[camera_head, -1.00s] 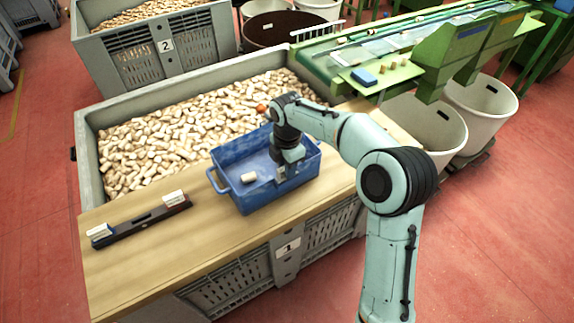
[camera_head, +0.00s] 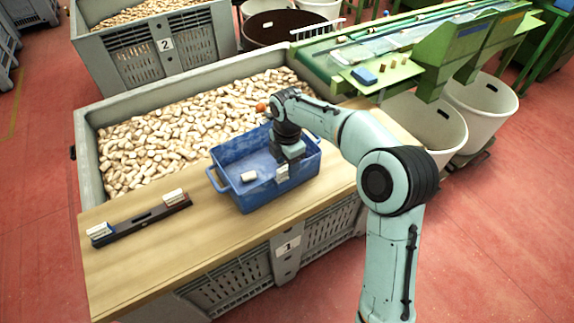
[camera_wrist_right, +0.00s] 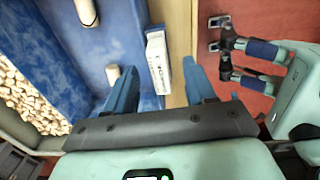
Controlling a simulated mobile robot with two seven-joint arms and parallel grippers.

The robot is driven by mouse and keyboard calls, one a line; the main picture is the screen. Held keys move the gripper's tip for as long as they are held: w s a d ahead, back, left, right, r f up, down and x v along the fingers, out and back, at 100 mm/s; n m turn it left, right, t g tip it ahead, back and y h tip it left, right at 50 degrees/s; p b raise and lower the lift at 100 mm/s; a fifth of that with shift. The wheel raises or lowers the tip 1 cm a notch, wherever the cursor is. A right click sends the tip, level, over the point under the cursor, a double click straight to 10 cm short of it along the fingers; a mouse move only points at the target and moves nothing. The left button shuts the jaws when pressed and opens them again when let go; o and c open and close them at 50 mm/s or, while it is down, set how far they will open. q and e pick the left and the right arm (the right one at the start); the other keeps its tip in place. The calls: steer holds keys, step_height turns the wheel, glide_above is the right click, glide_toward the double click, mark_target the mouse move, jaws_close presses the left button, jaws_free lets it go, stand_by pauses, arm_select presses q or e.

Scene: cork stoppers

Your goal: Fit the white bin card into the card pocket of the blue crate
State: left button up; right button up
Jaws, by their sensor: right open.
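The blue crate (camera_head: 243,202) stands on the wooden board. The white bin card (camera_head: 282,173) is upright at the crate's front wall. In the right wrist view the card (camera_wrist_right: 157,60) lies along the outside of the blue wall (camera_wrist_right: 133,40); the pocket cannot be made out separately, so how deep the card sits is unclear. My right gripper (camera_wrist_right: 162,85) is open above the wall, with its blue fingers on either side of the card's line and clear space around it. My left gripper is not in view.
Corks (camera_head: 249,176) lie inside the crate. A dark strip (camera_head: 150,216) with white pieces at its ends lies on the board (camera_head: 180,248) to the left. A large grey bin (camera_head: 88,150) of corks stands behind. A green conveyor (camera_head: 315,62) is at the back right.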

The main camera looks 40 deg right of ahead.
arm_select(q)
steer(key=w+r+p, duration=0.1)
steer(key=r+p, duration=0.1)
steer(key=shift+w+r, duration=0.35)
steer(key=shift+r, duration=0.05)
arm_select(e)
step_height(320, 180, up, 12)
steer(key=shift+f, duration=0.1)
